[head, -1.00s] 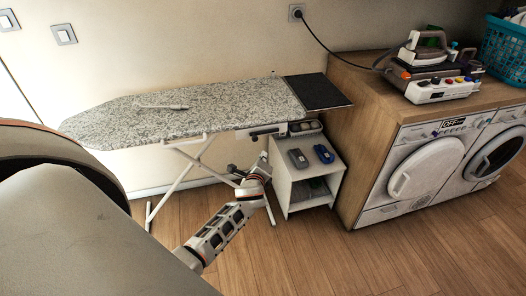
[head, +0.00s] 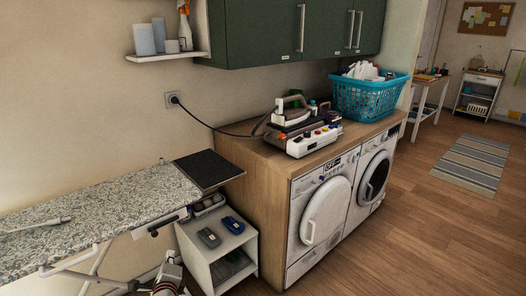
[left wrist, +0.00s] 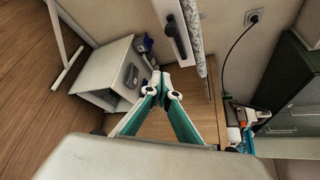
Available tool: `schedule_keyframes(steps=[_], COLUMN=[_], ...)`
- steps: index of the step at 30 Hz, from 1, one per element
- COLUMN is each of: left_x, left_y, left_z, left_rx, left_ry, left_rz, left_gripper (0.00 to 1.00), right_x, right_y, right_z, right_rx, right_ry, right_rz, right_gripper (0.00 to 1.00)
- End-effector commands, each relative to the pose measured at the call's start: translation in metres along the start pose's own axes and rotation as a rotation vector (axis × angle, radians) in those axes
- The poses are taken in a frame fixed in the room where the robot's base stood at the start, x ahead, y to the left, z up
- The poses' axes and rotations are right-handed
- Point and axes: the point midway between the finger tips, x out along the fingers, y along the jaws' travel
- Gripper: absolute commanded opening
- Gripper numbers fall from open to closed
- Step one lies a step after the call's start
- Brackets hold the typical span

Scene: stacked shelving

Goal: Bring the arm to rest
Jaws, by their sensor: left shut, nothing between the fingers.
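My left gripper (left wrist: 162,82) shows in the left wrist view with its two teal-lined fingers meeting at the tips. It is shut and empty. It points toward the small white shelf unit (left wrist: 112,90) and the ironing board's edge, and I see it touching nothing. In the head view part of my left arm (head: 168,280) shows at the bottom edge, in front of the ironing board (head: 95,212) and beside the white shelf unit. The fingers cannot be made out clearly there. My right gripper is in neither view.
A wooden counter (head: 240,170) over two white machines stands right of the board, with a steam iron station (head: 302,132) and a turquoise basket (head: 368,98) on it. Two small devices lie on the shelf unit. Open wooden floor (head: 430,230) lies to the right.

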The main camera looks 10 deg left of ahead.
Motion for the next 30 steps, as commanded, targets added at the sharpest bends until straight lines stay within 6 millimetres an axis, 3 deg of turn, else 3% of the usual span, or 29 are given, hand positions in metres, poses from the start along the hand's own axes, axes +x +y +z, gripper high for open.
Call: schedule_keyframes(steps=[5,10,15,18,22,30], left_x=[-0.048,-0.137,-0.226,-0.263,-0.287,-0.290], left_y=[0.045,0.092,0.114,0.118,0.119,0.118], left_z=[-0.040,-0.096,-0.132,-0.143,-0.149,-0.150], left_rx=[-0.281,-0.781,-1.241,-1.432,-1.564,-1.583], left_ry=[0.137,0.328,0.443,0.471,0.482,0.483], left_rz=[0.054,0.201,0.401,0.499,0.571,0.581], left_gripper=[0.00,0.00,0.00,0.00,0.00,0.00], right_x=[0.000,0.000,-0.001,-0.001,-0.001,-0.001], right_y=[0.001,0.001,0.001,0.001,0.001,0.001], right_z=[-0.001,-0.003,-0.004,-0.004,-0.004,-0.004], right_rx=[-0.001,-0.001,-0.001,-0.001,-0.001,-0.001], right_ry=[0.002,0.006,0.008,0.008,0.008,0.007], right_rz=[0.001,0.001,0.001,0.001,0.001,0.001], right_gripper=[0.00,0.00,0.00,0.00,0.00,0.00])
